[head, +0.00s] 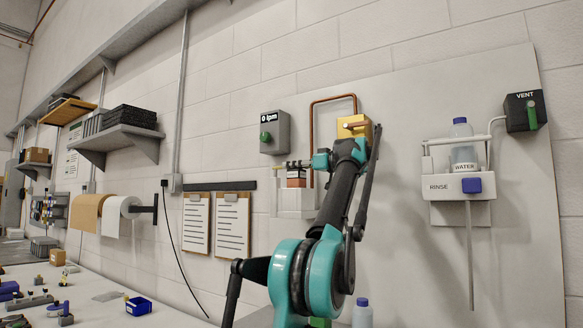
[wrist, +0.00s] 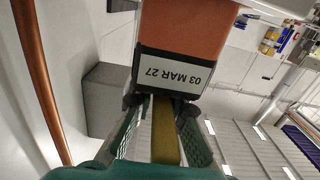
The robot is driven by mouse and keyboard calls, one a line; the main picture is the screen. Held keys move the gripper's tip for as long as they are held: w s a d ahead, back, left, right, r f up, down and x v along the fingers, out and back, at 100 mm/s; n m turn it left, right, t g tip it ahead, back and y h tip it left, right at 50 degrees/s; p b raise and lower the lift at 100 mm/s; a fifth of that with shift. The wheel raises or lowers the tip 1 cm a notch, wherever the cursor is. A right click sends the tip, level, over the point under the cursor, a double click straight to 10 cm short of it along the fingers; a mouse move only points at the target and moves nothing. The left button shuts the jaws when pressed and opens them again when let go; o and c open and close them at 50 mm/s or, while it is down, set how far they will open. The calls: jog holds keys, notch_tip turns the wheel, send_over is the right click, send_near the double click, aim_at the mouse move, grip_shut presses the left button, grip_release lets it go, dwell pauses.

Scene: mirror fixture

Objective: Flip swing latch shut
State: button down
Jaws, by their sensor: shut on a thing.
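A white wall fixture (head: 296,200) is mounted on the pale panel, with a small reddish-brown block (head: 296,182) in it. In the wrist view the block (wrist: 183,35) is orange-brown, with a dark-edged label reading "03 MAR 27" upside down. A narrow brass-coloured bar (wrist: 165,135), seemingly the swing latch, lies between my fingers; its end (head: 283,166) shows above the block in the head view. My gripper (wrist: 160,108) is shut on this bar, just beside the labelled block. In the head view my gripper (head: 305,164) is small and partly hidden by my arm.
A copper pipe (head: 311,125) loops close to my wrist, and a grey box (head: 275,132) reading "0 lpm" hangs nearby. A rinse holder (head: 445,187) with a water bottle (head: 462,155) and a vent box (head: 523,110) are at right. Clipboards (head: 231,225) hang left.

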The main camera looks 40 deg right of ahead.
jog(key=c, duration=1.5)
grip_release()
jog(key=shift+c, duration=0.2)
jog(key=shift+s+d, duration=0.1)
jog(key=v, duration=1.1)
jog(key=shift+s+d, duration=0.15)
jog(key=shift+s, duration=0.2)
